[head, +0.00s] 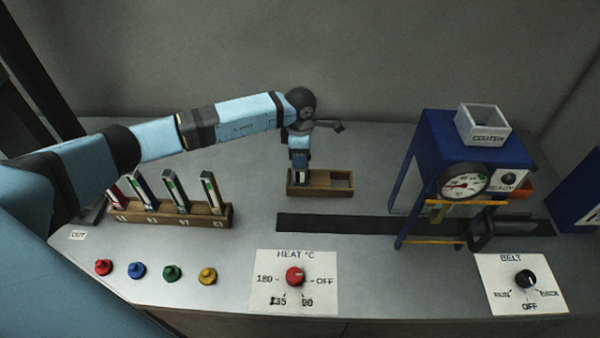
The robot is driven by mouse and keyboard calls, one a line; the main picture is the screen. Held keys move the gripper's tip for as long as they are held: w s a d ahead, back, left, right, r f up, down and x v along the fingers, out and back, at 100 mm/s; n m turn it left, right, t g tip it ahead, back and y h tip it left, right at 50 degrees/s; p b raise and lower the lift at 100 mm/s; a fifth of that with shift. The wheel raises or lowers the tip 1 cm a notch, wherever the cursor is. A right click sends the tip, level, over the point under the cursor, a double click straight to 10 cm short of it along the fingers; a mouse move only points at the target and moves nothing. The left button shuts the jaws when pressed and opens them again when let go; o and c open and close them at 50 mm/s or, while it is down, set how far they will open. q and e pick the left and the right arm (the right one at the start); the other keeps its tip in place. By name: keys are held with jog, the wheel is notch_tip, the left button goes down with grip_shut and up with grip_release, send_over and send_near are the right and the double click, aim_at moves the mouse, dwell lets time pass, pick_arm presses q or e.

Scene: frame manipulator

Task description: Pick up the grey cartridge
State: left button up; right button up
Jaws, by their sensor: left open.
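My left gripper (300,179) points down into the left part of a small wooden box (319,190) at the middle of the table. Its jaws are open, but the fingertips are small and partly hidden. I cannot make out a grey cartridge between or under them; anything in that part of the box is covered by the gripper. The box's right compartment shows empty. A wooden rack (190,217) at the left holds several upright slim cartridges with pale faces and coloured marks, the rightmost one (211,192) near the rack's end. My right gripper is not in view.
A dark belt (340,223) runs right under a blue coater frame (450,145) with a gauge (463,182). A black handle-like piece (484,231) stands there. Coloured knobs (171,272), a heat dial (295,276) and a belt dial (525,279) line the front.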

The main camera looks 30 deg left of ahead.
pick_arm(q)
grip_shut()
jog(key=shift+r, duration=0.1)
